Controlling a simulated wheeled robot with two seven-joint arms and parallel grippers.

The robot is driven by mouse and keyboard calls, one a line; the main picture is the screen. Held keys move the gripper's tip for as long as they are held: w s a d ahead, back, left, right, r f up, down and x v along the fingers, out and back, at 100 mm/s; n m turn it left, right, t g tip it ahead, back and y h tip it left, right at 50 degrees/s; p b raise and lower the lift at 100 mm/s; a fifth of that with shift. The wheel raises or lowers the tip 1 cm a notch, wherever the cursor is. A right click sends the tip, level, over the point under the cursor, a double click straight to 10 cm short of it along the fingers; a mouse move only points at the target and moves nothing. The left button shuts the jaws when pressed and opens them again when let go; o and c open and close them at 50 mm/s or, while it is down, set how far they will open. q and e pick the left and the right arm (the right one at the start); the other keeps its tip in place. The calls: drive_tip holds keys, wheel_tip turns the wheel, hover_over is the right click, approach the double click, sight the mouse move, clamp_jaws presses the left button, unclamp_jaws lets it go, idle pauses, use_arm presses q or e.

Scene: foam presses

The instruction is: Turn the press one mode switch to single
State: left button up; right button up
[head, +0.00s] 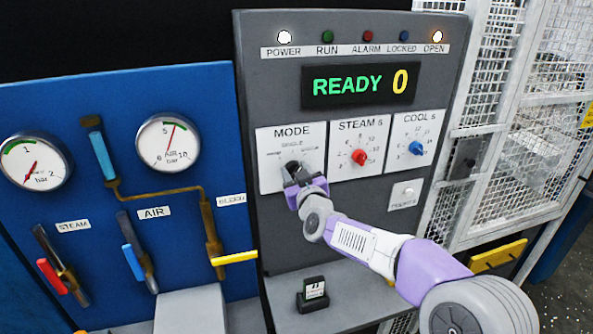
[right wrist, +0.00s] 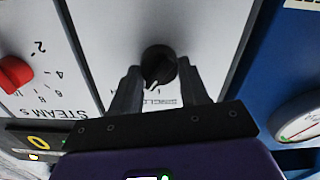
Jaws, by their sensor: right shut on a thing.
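The press one mode switch is a black knob (right wrist: 159,63) on the white MODE plate (head: 272,176) of the grey control panel. My right gripper (head: 297,172) is at this knob, its fingers shut on either side of it. In the right wrist view, the two dark fingers (right wrist: 158,88) flank the knob. A pale pointer line on the knob's face aims toward the printed label at the bottom of that view. The SINGLE label is small above the knob in the head view; the exact setting is hard to read. My left gripper is not in view.
The STEAM S plate's red knob (head: 359,157) and the COOL S plate's blue knob (head: 416,148) sit to the right. The display (head: 361,81) reads READY 0. POWER and OPEN lamps are lit. A blue gauge board (head: 100,100) stands left, a mesh guard (head: 540,130) right.

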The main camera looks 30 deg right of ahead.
drive_tip(key=n+p, duration=0.1)
drive_tip(key=n, duration=0.3)
drive_tip(key=shift+a+p, duration=0.1)
drive_tip(key=shift+p, duration=0.3)
drive_tip(key=shift+n+p, duration=0.4)
drive_tip(key=shift+n, duration=0.9)
drive_tip(key=shift+f, duration=0.1)
drive_tip(key=o, duration=1.1)
drive_tip(key=shift+c, duration=0.2)
drive_tip(key=v, duration=0.7)
drive_tip(key=shift+s+b, duration=0.3)
drive_tip(key=shift+b, duration=0.15)
